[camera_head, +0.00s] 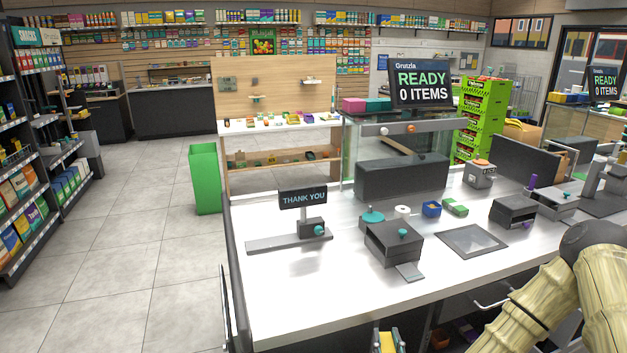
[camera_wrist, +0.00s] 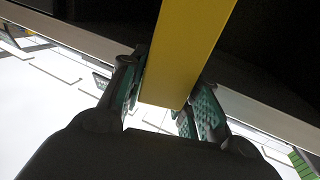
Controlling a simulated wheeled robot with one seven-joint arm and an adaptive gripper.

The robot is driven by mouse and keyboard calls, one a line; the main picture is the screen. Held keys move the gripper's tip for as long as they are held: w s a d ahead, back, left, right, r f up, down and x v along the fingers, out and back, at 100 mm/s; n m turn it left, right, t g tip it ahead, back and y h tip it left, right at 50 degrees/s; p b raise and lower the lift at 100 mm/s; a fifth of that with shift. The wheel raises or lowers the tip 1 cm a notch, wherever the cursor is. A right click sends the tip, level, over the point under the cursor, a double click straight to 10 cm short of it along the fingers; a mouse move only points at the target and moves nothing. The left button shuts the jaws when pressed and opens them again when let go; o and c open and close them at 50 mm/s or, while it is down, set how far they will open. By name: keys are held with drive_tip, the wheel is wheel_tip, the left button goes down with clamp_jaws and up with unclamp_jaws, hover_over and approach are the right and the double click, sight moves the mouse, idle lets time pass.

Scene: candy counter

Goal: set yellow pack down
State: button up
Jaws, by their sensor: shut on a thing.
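The yellow pack (camera_wrist: 187,45) is a long, flat-sided yellow block in the wrist view. It runs from the top edge down between the two teal-padded fingers of my gripper (camera_wrist: 160,100). The fingers are shut on it, one on each side. Its far end is cut off by the top of the picture.
The white counter (camera_head: 300,290) bears a THANK YOU sign (camera_head: 303,197), a dark grey device (camera_head: 394,242), a flat dark pad (camera_head: 471,240) and small boxes (camera_head: 432,209). Its front left is clear. In the wrist view a pale edge (camera_wrist: 265,118) and dark surfaces lie close behind the pack.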

drive_tip(key=s+f, duration=0.4)
drive_tip(key=f, duration=0.1)
drive_tip(key=shift+s+f, duration=0.35)
drive_tip(key=shift+s, duration=0.05)
drive_tip(key=shift+d, duration=0.1)
drive_tip(key=shift+a, duration=0.2)
idle(0.8)
drive_tip(key=shift+r, duration=0.1)
